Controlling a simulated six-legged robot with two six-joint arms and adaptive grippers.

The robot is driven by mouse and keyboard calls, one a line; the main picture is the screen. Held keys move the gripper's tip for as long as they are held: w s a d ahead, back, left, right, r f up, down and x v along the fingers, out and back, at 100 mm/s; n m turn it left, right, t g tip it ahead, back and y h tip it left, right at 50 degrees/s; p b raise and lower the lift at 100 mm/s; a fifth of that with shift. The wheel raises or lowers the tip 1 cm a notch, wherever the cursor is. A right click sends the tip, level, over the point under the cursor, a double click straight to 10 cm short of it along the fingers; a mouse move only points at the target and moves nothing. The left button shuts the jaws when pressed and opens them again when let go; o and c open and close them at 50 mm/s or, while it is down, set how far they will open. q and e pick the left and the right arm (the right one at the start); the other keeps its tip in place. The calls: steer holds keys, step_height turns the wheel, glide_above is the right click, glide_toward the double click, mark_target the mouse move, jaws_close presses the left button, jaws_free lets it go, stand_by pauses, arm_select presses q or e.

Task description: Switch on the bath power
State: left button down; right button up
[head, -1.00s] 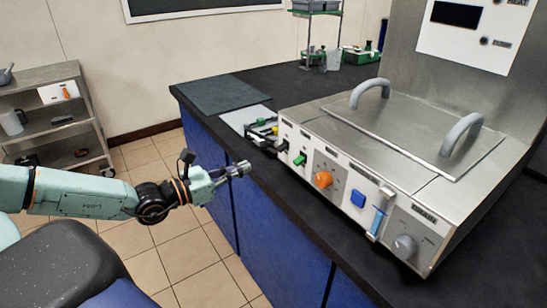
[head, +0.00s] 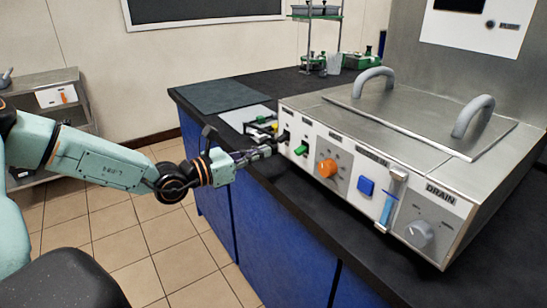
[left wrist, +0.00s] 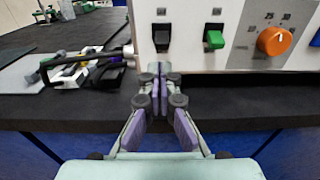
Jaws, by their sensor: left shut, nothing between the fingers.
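The steel water bath (head: 400,135) stands on the dark bench with its white control panel facing me. On the panel sit a black switch (head: 284,136), a green switch (head: 301,150), an orange knob (head: 328,168) and a blue button (head: 366,186); the small labels are too blurred to read. My left gripper (head: 267,151) is shut and empty, just in front of the panel's left end. In the left wrist view its closed fingertips (left wrist: 160,74) are below the black switch (left wrist: 162,36), left of the green switch (left wrist: 213,37). I cannot tell whether they touch the panel. My right gripper is out of view.
A pale tray with small yellow and black items (head: 250,122) lies just left of the bath. A level gauge (head: 391,200) and drain knob (head: 420,233) are at the panel's right. A dark mat (head: 222,94) lies at the back left, largely bare.

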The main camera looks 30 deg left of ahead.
mark_target(278, 141)
arm_select(q)
steer(key=shift+b+x, duration=0.9)
steer(key=shift+x, duration=0.25)
steer(key=shift+b+x, duration=0.55)
steer(key=shift+x, duration=0.4)
steer(key=shift+d, duration=0.1)
steer(key=shift+s+r+g+y+p, duration=0.15)
steer(key=shift+r+g+y+p, duration=0.45)
steer(key=shift+p, duration=1.35)
steer(key=g+p, duration=0.1)
steer(key=p, duration=0.2)
steer(key=r+g+p, duration=0.1)
steer(key=g+p, duration=0.1)
steer(key=p, duration=0.2)
steer(key=shift+s+r+g+y, duration=0.15)
steer(key=shift+s+g+y, duration=0.05)
steer(key=shift+g+y, duration=0.1)
steer(key=shift+f+b, duration=0.35)
steer(key=shift+b, duration=0.05)
steer(key=shift+r, duration=0.1)
